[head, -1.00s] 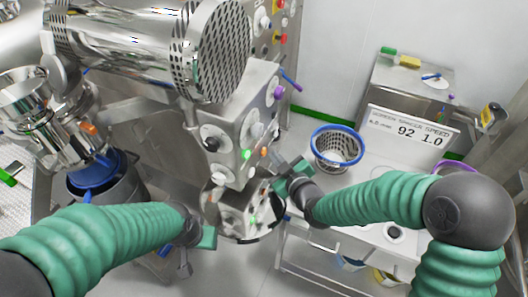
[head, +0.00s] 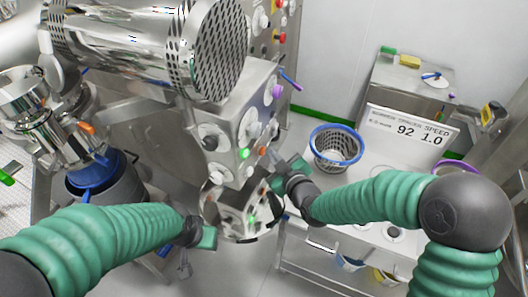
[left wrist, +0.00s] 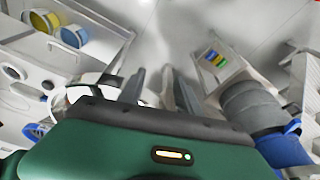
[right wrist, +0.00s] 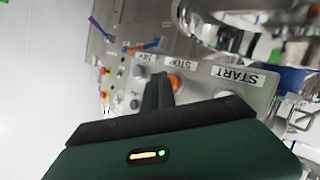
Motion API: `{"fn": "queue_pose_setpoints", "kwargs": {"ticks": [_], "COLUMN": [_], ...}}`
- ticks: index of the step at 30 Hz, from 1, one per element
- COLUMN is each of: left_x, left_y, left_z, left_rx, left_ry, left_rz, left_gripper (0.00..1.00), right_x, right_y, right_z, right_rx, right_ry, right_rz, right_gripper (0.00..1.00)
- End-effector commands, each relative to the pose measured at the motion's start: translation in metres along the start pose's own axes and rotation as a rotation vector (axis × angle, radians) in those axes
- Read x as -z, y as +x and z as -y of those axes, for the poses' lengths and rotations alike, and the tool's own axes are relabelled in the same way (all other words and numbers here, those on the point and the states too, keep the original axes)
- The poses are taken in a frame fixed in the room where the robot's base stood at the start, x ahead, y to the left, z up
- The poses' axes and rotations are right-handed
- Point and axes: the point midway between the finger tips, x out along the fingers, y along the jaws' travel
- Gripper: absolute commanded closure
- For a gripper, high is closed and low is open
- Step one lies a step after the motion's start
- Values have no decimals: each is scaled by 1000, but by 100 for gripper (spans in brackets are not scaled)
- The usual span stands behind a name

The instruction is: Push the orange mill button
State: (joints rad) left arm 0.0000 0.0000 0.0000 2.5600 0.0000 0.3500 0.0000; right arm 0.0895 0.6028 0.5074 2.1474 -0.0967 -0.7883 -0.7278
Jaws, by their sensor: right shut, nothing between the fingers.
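The orange mill button (right wrist: 176,82) is a round button on a grey panel in the right wrist view, by the STOP label (right wrist: 178,62). In the head view, the orange button (head: 262,152) shows small, right of a lit green button (head: 244,153). My right gripper (head: 275,160) is shut and empty close to the panel. In the right wrist view, its fingertips (right wrist: 158,78) appear just left of the orange button and partly overlap its edge; contact cannot be told. My left gripper (left wrist: 160,78) is open and empty, pointing down over the floor.
The START label (right wrist: 238,74) is right of the orange button. A perforated metal drum (head: 215,50) hangs above the panel. A blue-rimmed basket (head: 336,147) stands on the white cart to the right. A grey bin (head: 110,200) stands at left.

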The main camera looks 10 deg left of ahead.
Motion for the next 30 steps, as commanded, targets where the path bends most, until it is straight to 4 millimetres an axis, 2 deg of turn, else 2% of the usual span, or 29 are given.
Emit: {"fn": "queue_pose_setpoints", "kwargs": {"ticks": [30], "left_x": [-1], "left_y": [4], "left_z": [0], "left_rx": [0], "left_ry": [0], "left_rz": [0], "left_gripper": [60], "right_x": [4], "right_y": [6], "right_z": [4], "right_rx": [0], "right_ry": [0], "right_rz": [1], "right_gripper": [100]}}
